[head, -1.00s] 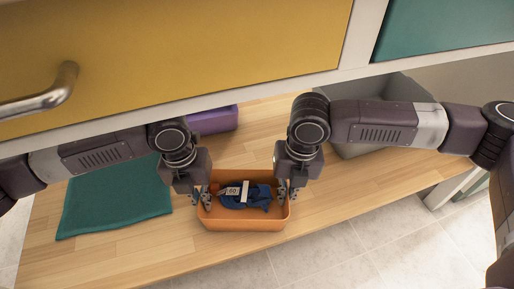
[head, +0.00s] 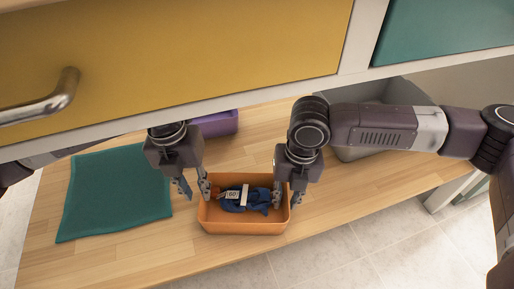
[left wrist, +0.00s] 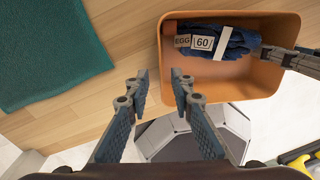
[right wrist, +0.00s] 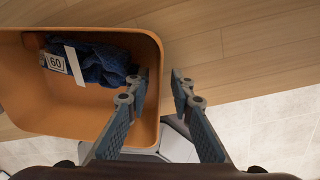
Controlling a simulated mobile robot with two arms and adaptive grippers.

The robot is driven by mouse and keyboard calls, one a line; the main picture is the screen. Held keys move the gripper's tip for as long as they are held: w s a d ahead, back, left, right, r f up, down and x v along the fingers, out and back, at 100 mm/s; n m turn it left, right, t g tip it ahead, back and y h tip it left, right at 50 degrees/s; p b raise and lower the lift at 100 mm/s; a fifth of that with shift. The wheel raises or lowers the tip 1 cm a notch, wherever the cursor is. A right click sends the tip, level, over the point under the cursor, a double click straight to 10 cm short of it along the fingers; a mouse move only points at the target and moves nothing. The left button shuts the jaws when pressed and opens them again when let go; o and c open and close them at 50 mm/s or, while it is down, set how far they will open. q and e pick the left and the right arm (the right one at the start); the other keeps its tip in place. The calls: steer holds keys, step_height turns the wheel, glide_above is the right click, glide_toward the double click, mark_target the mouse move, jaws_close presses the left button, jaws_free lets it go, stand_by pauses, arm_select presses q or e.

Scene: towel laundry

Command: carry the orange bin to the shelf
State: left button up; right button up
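The orange bin (head: 245,227) sits on the wooden surface. It holds a dark blue cloth item (head: 255,197) with a white band and a "60" label. My left gripper (head: 194,190) is open at the bin's left wall; in the left wrist view (left wrist: 158,76) one finger overlaps the bin and the other is outside it. My right gripper (head: 287,197) is open at the right wall; in the right wrist view (right wrist: 158,76) its fingers are apart, one on each side of the wall. I cannot tell which part is the shelf.
A teal towel (head: 115,195) lies flat at left. A purple box (head: 216,124) and a grey bin (head: 350,153) stand behind. A cabinet with a yellow drawer (head: 190,50) and a metal handle overhangs the back. The wood is clear right of the orange bin; tiled floor lies in front.

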steer(key=shift+r, duration=0.15)
arm_select(q)
steer(key=shift+r, duration=0.55)
arm_select(e)
step_height(320, 180, up, 7)
steer(key=shift+d, duration=0.3)
steer(key=shift+a+r, duration=0.1)
steer(key=shift+r, duration=0.05)
